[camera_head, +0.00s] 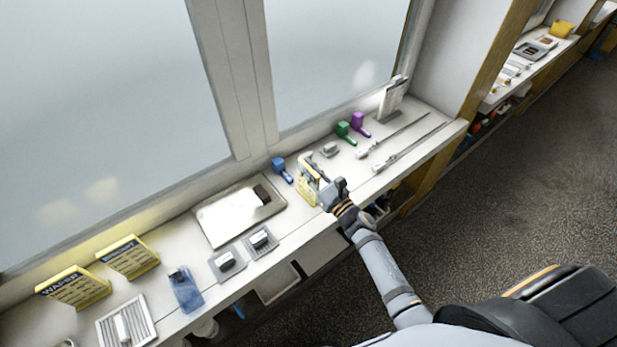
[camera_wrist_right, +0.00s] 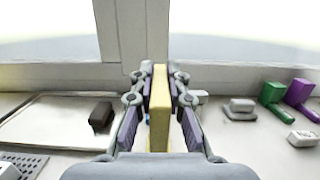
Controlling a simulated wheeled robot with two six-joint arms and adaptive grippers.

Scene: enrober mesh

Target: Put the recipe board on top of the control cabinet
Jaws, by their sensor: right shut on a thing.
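A yellow board (camera_head: 305,185) stands near the middle of the counter, seen at an angle in the head view. My right gripper (camera_head: 325,188) is shut on it. In the right wrist view the board (camera_wrist_right: 159,105) shows edge-on, upright between the two fingers of the gripper (camera_wrist_right: 159,115). Its lettering cannot be read, and I cannot tell whether its foot touches the counter. Two similar yellow boards, one marked WAFER (camera_head: 75,288) and another (camera_head: 128,257), stand at the left. I cannot pick out a control cabinet with certainty. My left gripper is not in view.
The long white counter (camera_head: 300,238) runs below the windows. A tray with a dark block (camera_head: 225,222), a blue tool (camera_head: 281,168), a green tool (camera_head: 345,130) and a purple tool (camera_head: 359,123) lie near the held board. Long rods (camera_head: 400,152) lie to the right.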

